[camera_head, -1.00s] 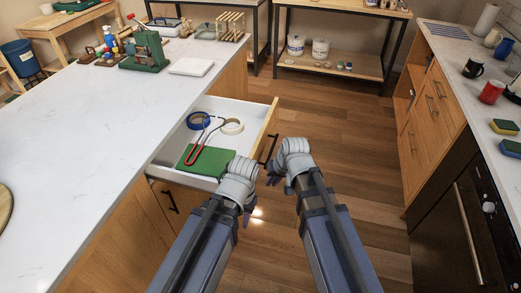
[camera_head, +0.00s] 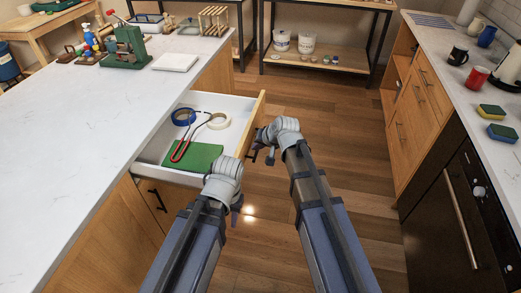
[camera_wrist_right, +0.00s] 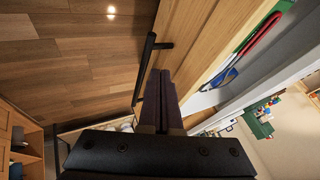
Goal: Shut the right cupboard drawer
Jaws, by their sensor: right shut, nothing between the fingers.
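The wooden drawer (camera_head: 257,112) stands pulled out from the white-topped cupboard, its front facing right. Its black handle (camera_head: 252,153) is partly hidden by my right gripper. The right gripper (camera_head: 262,138) is at the outer face of the drawer front. In the right wrist view its shut, empty fingers (camera_wrist_right: 162,88) are beside the black handle (camera_wrist_right: 147,62) and close to the wooden front (camera_wrist_right: 195,38); I cannot tell whether they touch. My left gripper (camera_head: 237,206) is by the drawer's near corner, its jaw state unclear.
A lower cupboard handle (camera_head: 158,200) is below. The wooden floor (camera_head: 325,130) to the right is clear up to the oven counter.

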